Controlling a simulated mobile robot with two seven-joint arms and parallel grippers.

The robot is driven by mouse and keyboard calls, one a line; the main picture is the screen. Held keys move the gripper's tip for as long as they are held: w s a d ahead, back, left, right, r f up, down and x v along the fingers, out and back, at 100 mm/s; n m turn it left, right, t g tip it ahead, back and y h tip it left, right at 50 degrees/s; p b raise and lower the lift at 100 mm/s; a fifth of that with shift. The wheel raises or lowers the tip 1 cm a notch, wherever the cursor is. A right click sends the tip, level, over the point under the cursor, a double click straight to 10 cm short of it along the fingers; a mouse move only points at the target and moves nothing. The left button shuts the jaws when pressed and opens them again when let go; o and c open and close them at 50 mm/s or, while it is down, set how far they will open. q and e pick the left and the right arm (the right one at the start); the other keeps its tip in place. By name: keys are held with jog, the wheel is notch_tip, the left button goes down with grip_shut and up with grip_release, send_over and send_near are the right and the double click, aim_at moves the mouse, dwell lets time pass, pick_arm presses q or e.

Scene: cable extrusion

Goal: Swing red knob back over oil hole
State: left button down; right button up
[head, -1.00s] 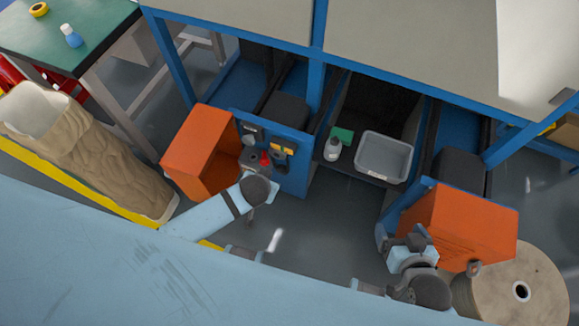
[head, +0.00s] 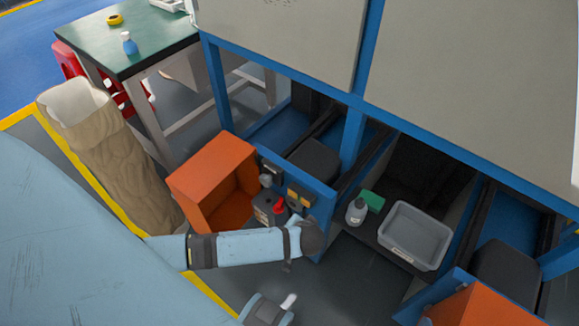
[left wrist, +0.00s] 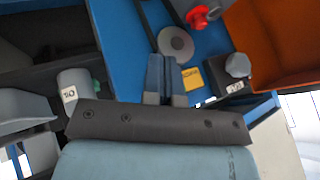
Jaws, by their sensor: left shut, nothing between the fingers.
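The red knob (head: 280,206) shows on the front of the blue machine frame in the head view, beside the orange door. It also shows at the top of the left wrist view (left wrist: 200,17). A round grey disc (left wrist: 175,45) lies below and left of it there; I cannot make out an oil hole. My left gripper (left wrist: 164,62) is shut and empty, its fingertips close to the disc's lower edge and apart from the knob. I cannot tell whether they touch the disc. In the head view my left wrist hides the fingers.
The open orange door (head: 214,180) stands left of the knob. A yellow label (left wrist: 193,78) and a black box with a grey knob (left wrist: 237,66) sit near the fingers. An oil bottle (head: 356,211), green block (head: 372,201) and grey tray (head: 414,236) are on the right.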

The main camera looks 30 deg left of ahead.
aim_at(279, 204)
pick_arm(q)
jog(key=shift+f, duration=0.1)
pick_arm(e)
jog(key=shift+f, duration=0.1)
pick_arm(q)
jog(key=w+a+f+b, duration=0.4)
jog(key=w+a+f, duration=0.1)
jog(key=a+f, duration=0.2)
jog(key=shift+a+f, duration=0.4)
jog(key=shift+a, duration=0.1)
pick_arm(e)
notch_tip(279, 204, up, 5)
jog(key=w+a+t+y, duration=0.1)
jog(key=w+a+t, duration=0.1)
jog(key=t, duration=0.1)
jog(key=shift+w+a+y, duration=0.15)
jog(key=shift+a+y, duration=0.15)
jog(key=shift+y, duration=0.1)
pick_arm(q)
jog(key=shift+s+a, duration=0.1)
pick_arm(e)
jog(key=shift+d, duration=0.1)
